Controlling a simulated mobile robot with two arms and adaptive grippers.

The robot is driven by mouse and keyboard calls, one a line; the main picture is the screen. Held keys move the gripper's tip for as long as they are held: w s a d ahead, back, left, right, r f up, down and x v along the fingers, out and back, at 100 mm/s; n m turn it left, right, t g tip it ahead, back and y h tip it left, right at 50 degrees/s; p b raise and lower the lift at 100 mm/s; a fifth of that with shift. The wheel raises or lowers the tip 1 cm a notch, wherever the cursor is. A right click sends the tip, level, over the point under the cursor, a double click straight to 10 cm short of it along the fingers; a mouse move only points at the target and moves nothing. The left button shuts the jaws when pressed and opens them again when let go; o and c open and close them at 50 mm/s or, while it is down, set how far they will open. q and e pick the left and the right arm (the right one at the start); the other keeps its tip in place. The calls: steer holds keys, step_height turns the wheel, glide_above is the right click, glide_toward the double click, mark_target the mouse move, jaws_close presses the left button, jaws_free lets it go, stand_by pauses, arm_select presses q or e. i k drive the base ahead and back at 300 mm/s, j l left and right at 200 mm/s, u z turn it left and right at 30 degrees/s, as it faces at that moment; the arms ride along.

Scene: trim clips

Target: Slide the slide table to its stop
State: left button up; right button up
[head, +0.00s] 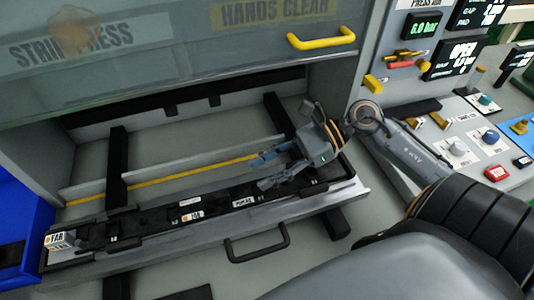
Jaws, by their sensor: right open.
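The slide table (310,204) is a long grey tray on two dark rails at the press opening. A black trim strip with small white labels (192,216) lies along it. A dark bar handle (258,246) is on its front face. My right gripper (262,172) is open over the right part of the table, its fingers pointing left. It is above and behind the handle, apart from it, and nothing shows between its fingers. My left gripper is not in view.
The press guard with a yellow handle (321,38) is raised above the opening. A blue bin (22,225) stands at the left. A control panel (470,140) with knobs and a red button is at the right. A dark rail (335,223) extends in front of the table.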

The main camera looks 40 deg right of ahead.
mark_target(122, 257)
steer(key=k, duration=1.5)
